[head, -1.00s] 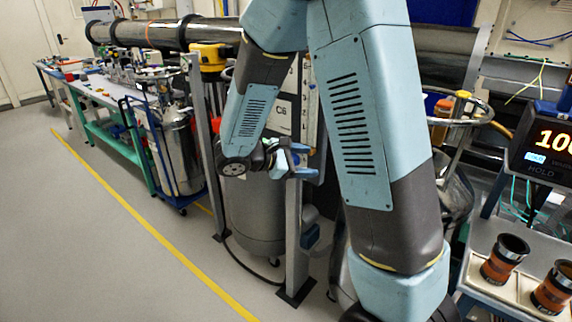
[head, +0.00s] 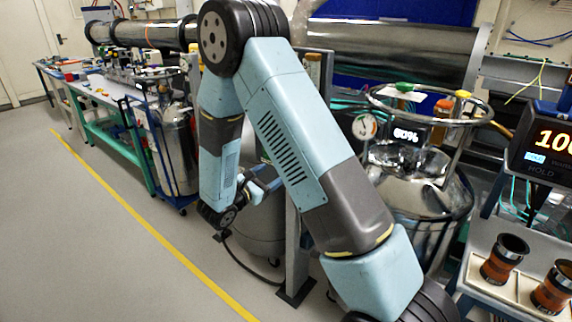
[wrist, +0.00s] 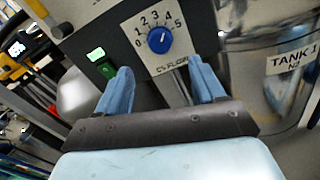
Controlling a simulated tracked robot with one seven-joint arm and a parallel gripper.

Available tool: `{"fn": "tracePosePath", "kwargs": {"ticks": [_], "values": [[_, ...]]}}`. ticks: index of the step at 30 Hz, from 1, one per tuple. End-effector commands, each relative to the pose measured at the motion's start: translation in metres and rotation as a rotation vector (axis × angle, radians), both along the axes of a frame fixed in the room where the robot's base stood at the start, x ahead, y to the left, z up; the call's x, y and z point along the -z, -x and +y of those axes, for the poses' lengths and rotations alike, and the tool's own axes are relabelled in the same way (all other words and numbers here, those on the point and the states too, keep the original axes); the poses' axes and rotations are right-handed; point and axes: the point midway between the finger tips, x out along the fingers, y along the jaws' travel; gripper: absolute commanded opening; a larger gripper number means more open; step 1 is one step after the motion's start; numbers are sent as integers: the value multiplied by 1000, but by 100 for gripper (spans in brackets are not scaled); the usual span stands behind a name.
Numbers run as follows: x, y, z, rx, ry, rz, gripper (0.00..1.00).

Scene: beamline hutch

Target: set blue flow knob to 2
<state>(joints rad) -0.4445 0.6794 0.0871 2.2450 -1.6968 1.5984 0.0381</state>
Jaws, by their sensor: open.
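The blue flow knob (wrist: 160,40) sits on a white dial plate (wrist: 146,20) numbered 0 to 5, in the upper middle of the wrist view. A small pale mark shows on the knob, but I cannot surely tell which number it points to. My gripper (wrist: 161,82) is open, its two blue fingers apart and empty. The knob lies beyond the fingertips, between them in the picture and not touched. In the head view my gripper (head: 262,187) is low in front of the grey post, partly covered by my arm, and the knob is hidden.
A metal tank labelled TANK 1 (wrist: 290,62) stands on the right. In the head view a shiny dewar (head: 415,190) stands right of my arm.

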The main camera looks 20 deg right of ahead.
Motion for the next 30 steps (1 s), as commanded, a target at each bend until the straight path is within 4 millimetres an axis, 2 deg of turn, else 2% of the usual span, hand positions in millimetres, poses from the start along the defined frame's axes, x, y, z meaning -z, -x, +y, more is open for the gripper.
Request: {"fn": "tracePosePath", "kwargs": {"ticks": [7, 15, 21, 30], "values": [[0, -26, -38, 5, 0, 0, 69], [0, -50, -70, 3, -1, 0, 69], [0, -59, -81, 2, 0, 0, 69], [0, -60, -83, 0, 0, 0, 69]]}}
